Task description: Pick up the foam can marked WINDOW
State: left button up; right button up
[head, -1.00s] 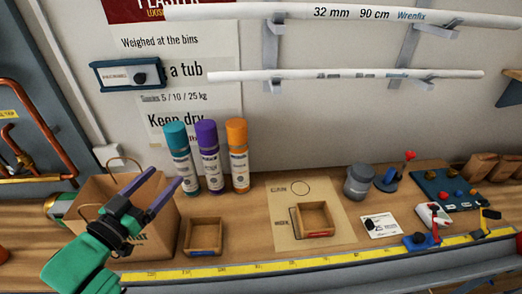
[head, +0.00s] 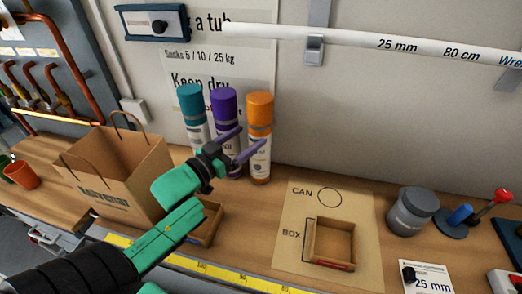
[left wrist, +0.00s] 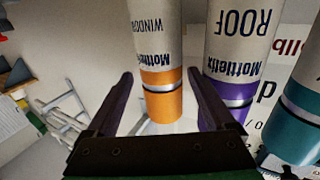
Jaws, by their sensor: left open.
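The foam can marked WINDOW has an orange cap and stands upright on the bench, rightmost of three cans, in the head view (head: 260,108). In the left wrist view it hangs upside down, its label partly cut off at the top (left wrist: 158,50). My left gripper (head: 249,142) is open and empty, in front of the cans. In the left wrist view the WINDOW can shows between its two fingers (left wrist: 160,78); I cannot tell whether they touch it. My right gripper is not in view.
The purple-capped can marked ROOF (left wrist: 235,50) stands close beside it, then a teal-capped can (head: 190,105). A paper bag (head: 115,175) stands left. A board (head: 290,235) with CAN and BOX outlines holds an open wooden box (head: 316,240). A grey jar (head: 412,210) is right.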

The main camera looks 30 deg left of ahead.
pick_arm(q)
jog(key=p+x, duration=0.2)
jog(key=x, duration=0.7)
jog(key=shift+w+f, duration=0.15)
grip_shut()
jog(key=shift+p, duration=0.3)
